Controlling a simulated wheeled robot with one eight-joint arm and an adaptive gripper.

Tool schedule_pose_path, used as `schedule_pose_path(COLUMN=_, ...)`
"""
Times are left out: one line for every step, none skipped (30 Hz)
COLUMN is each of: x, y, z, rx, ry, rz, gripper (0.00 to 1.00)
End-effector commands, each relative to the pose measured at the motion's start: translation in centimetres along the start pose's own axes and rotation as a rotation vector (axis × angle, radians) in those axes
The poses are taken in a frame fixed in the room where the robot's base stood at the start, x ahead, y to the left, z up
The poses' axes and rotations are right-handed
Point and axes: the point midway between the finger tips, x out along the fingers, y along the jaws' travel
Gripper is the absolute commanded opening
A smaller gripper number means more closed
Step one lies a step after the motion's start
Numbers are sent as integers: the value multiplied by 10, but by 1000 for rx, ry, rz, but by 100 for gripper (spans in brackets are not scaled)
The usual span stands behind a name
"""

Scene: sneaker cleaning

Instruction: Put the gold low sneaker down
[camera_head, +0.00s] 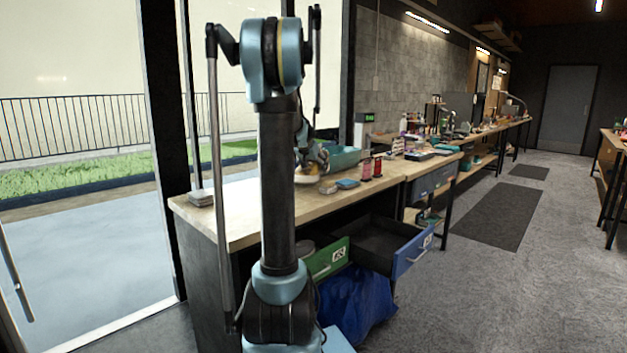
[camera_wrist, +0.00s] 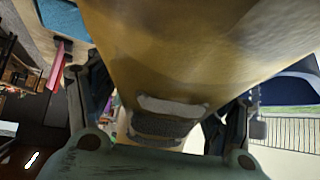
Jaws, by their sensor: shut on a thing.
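The gold low sneaker (camera_wrist: 190,50) fills the upper middle of the wrist view, very close to the camera. My gripper (camera_wrist: 160,105) is shut on it, with one dark finger on each side. In the head view, my gripper (camera_head: 318,157) is low over the near part of the wooden workbench (camera_head: 240,205), partly behind my own arm. A small part of the sneaker with a pale edge (camera_head: 307,177) shows just below it. I cannot tell whether the sneaker touches the bench top.
A teal bin (camera_head: 344,158) stands behind my gripper. A blue block (camera_head: 347,184) and red bottles (camera_head: 366,170) are to the right. Below, a green drawer (camera_head: 328,259) and a blue drawer (camera_head: 413,253) stand open, near a blue bag (camera_head: 358,302). The bench's near left end looks mostly clear.

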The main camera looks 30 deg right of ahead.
Motion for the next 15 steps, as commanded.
schedule_pose_path(x=3, y=0, z=3, rx=0, ry=0, rz=0, gripper=33)
schedule_pose_path(x=4, y=0, z=4, rx=0, ry=0, rz=0, gripper=33)
schedule_pose_path(x=5, y=0, z=5, rx=0, ry=0, rz=0, gripper=33)
schedule_pose_path(x=6, y=0, z=6, rx=0, ry=0, rz=0, gripper=33)
schedule_pose_path(x=7, y=0, z=6, rx=0, ry=0, rz=0, gripper=33)
schedule_pose_path(x=9, y=0, z=8, rx=0, ry=0, rz=0, gripper=33)
schedule_pose_path(x=10, y=0, z=10, rx=0, ry=0, rz=0, gripper=33)
schedule_pose_path(x=13, y=0, z=12, rx=0, ry=0, rz=0, gripper=33)
schedule_pose_path(x=16, y=0, z=15, rx=0, ry=0, rz=0, gripper=33)
schedule_pose_path(x=19, y=0, z=18, rx=0, ry=0, rz=0, gripper=33)
schedule_pose_path(x=22, y=0, z=21, rx=0, ry=0, rz=0, gripper=33)
schedule_pose_path(x=26, y=0, z=25, rx=0, ry=0, rz=0, gripper=33)
schedule_pose_path(x=28, y=0, z=28, rx=0, ry=0, rz=0, gripper=33)
schedule_pose_path(x=31, y=0, z=30, rx=0, ry=0, rz=0, gripper=33)
schedule_pose_path(x=33, y=0, z=32, rx=0, ry=0, rz=0, gripper=33)
